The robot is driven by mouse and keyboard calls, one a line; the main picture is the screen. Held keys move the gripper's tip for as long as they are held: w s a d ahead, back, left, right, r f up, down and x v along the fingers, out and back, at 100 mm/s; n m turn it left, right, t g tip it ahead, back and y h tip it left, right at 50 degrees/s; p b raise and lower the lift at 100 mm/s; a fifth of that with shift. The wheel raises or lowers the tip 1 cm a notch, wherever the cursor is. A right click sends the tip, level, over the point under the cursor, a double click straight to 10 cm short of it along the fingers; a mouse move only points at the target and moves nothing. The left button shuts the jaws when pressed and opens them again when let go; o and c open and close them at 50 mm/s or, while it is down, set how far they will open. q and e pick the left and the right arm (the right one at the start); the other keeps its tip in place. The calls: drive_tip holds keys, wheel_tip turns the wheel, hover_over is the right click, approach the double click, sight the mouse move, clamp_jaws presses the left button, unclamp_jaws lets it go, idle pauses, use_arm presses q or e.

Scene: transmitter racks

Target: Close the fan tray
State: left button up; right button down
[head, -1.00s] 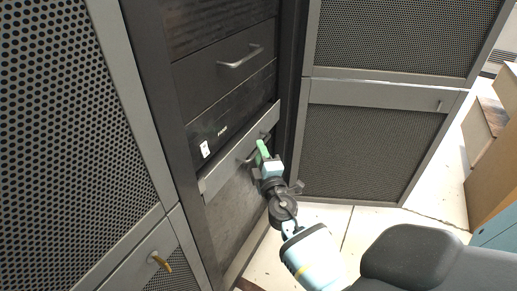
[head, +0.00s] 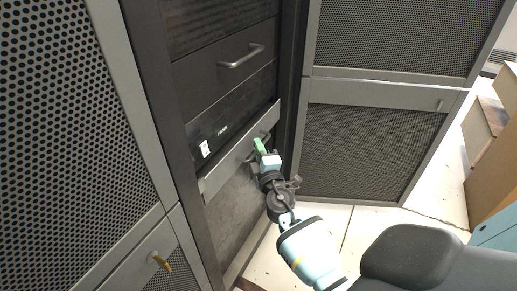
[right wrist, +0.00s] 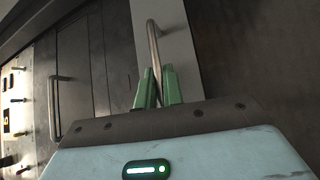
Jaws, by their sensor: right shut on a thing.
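The fan tray (head: 222,176) is a light grey front panel low in the dark rack, standing a little proud of the rack face. It has a metal handle, which shows in the right wrist view (right wrist: 153,45). My right gripper (head: 259,146) is at the tray's handle. In the right wrist view its green fingers (right wrist: 158,88) are shut on the handle, one on each side of it. The fingers hide part of the handle in the head view. My left gripper is not in view.
Above the tray is a black unit with a small white label (head: 204,149), then a drawer with a bar handle (head: 241,57). Perforated doors stand on the left (head: 60,110) and right (head: 370,150). A key (head: 161,262) sits in the lower left door.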

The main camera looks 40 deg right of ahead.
drive_tip(key=w, duration=0.1)
drive_tip(key=w+a+b, duration=0.1)
drive_tip(key=w, duration=0.1)
drive_tip(key=shift+a+f, duration=0.1)
drive_tip(key=shift+r, duration=0.2)
drive_tip(key=c, duration=1.5)
unclamp_jaws()
drive_tip(key=shift+a, duration=0.1)
drive_tip(key=shift+f, duration=0.1)
drive_tip(key=shift+f, duration=0.1)
drive_tip(key=shift+s+a+f, duration=0.15)
drive_tip(key=shift+s, duration=0.1)
approach(248, 146)
drive_tip(key=shift+w+d+r, duration=0.2)
drive_tip(key=shift+w, duration=0.25)
drive_tip(key=shift+w+d+r, duration=0.2)
drive_tip(key=shift+w+d, duration=0.05)
drive_tip(key=shift+w, duration=0.15)
